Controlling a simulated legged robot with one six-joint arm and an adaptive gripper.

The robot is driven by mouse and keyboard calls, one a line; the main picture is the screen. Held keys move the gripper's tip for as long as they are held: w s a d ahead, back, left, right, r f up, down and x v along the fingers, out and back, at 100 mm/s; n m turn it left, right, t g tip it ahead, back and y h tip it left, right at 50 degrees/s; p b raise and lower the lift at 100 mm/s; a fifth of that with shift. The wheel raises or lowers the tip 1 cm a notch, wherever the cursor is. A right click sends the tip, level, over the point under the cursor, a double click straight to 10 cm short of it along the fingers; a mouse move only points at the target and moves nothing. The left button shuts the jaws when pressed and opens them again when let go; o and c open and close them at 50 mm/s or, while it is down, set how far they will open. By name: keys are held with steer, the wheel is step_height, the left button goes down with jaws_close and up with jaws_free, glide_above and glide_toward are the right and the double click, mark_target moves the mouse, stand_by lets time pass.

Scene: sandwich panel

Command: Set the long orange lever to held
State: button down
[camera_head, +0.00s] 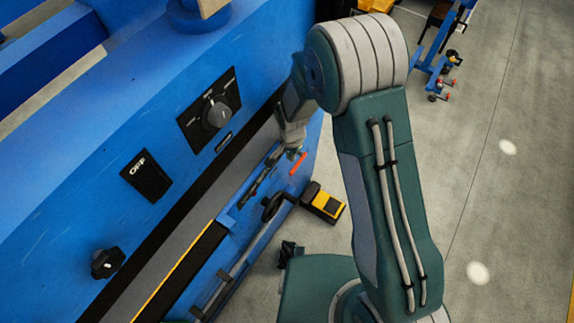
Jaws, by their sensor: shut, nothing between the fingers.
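The long orange lever (298,163) shows as a short, slanted orange bar at the right end of the blue machine's front. My gripper (293,152) is right by it, pointing down, just to its upper left in the picture. The gripper is small here and looks shut with nothing held. I cannot tell whether it touches the lever. The lever's base and any position marks are hidden or too small to read.
A black handwheel (273,207) and a yellow-black pedal box (323,203) are below the lever. Open grey floor (480,200) lies right.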

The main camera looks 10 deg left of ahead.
mark_target(295, 167)
steer(key=shift+d+r, duration=0.35)
steer(key=shift+r, duration=0.35)
steer(key=shift+w+d+r, duration=0.2)
steer(key=shift+w+r, duration=0.3)
steer(key=shift+w, duration=0.3)
steer(key=shift+f, duration=0.1)
step_height(295, 167, down, 10)
steer(key=shift+d+r, duration=0.1)
